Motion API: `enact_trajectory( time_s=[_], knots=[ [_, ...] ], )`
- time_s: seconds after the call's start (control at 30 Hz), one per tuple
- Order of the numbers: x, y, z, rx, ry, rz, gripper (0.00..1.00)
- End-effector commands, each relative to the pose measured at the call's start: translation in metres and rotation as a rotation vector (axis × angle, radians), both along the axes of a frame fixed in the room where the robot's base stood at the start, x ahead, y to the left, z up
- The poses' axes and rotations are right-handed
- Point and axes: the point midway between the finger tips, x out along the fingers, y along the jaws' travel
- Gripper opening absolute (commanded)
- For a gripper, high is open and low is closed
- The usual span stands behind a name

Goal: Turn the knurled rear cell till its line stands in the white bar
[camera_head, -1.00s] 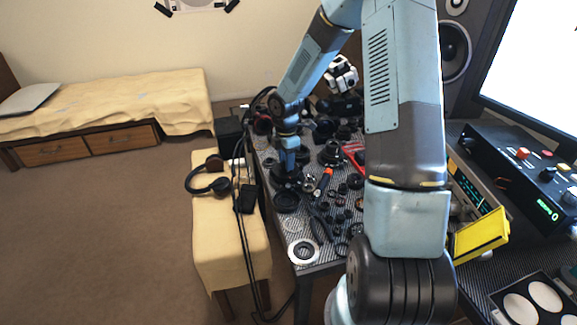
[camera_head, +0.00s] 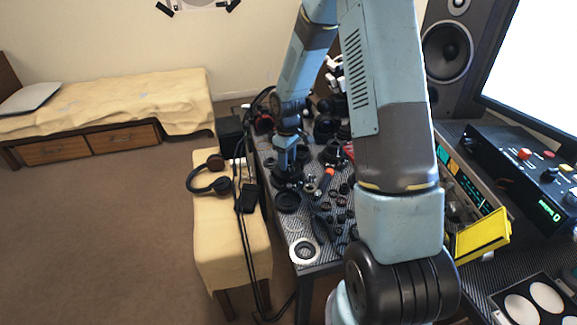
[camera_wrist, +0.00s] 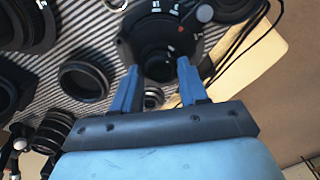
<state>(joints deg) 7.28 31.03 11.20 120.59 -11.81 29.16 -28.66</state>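A black round lens part (camera_wrist: 126,47) lies under my gripper (camera_wrist: 158,65) in the wrist view. Its wide flange bears small white marks and an orange-red mark (camera_wrist: 180,29). A narrower dark ring (camera_wrist: 160,66) stands at its middle, between my blue fingertips. The fingers are apart, one on each side of this ring; I cannot tell whether they touch it. No knurling, line or white bar can be told for sure. In the head view my gripper (camera_head: 284,160) points down at the dark lens parts on the bench.
Several loose black rings, such as this one (camera_wrist: 84,80), lie close by on the striped mat (camera_wrist: 100,25). A grey knob (camera_wrist: 204,13) stands beside the flange. Black cables (camera_wrist: 245,35) run along the bench edge. A white ring (camera_head: 292,252) lies at the near corner.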

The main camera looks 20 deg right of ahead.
Motion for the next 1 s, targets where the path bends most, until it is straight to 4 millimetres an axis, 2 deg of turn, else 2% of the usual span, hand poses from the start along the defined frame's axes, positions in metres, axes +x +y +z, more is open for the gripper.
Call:
enact_trajectory(
  time_s=[0.03, 0.23, 0.57, 0.77, 1.0],
  knots=[
    [0.0, -0.001, 0.0, -0.001, 0.001, 0.001, 0.48],
    [-0.001, -0.001, 0.0, -0.001, 0.002, 0.004, 0.67],
    [-0.001, -0.001, 0.002, -0.001, 0.002, 0.006, 0.68],
    [0.0, 0.0, 0.027, -0.001, -0.001, 0.007, 0.68],
    [0.0, -0.001, 0.075, -0.001, -0.002, 0.005, 0.68]
  ],
)
